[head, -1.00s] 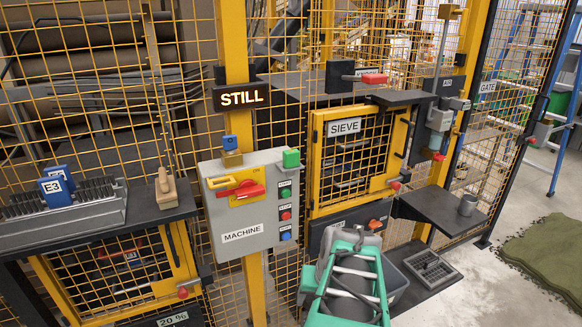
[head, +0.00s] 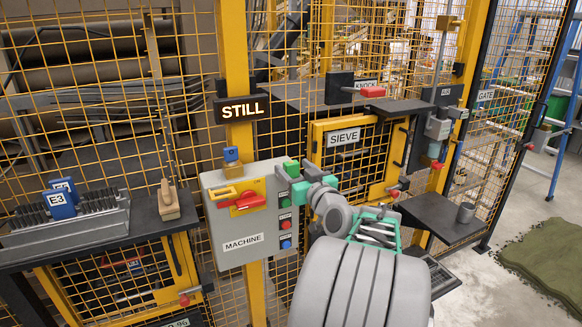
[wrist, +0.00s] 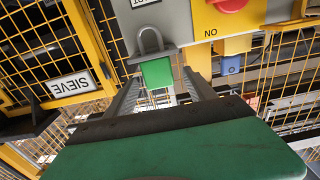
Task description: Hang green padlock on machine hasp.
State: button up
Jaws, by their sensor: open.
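The green padlock (head: 292,167) is at the top right corner of the grey machine box (head: 222,234). In the wrist view its green body (wrist: 157,73) lies between my two open fingers, with its grey shackle (wrist: 151,42) against the box. My gripper (head: 299,188) is open beside the padlock; I cannot tell whether a finger touches it. The machine hasp (head: 227,194) is a yellow loop at the left of the red handle (head: 247,201) on the box front. The handle shows partly at the top of the wrist view (wrist: 231,4).
A blue padlock (head: 231,154) sits above the box by the yellow post. Red, green and blue buttons (head: 285,224) line the box's right side, near my arm. Yellow mesh fencing and the sieve door (head: 344,138) stand behind. A dark shelf (head: 440,214) is at right.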

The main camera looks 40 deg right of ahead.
jog(key=shift+x, duration=1.2)
jog(key=shift+c, duration=0.5)
grip_shut()
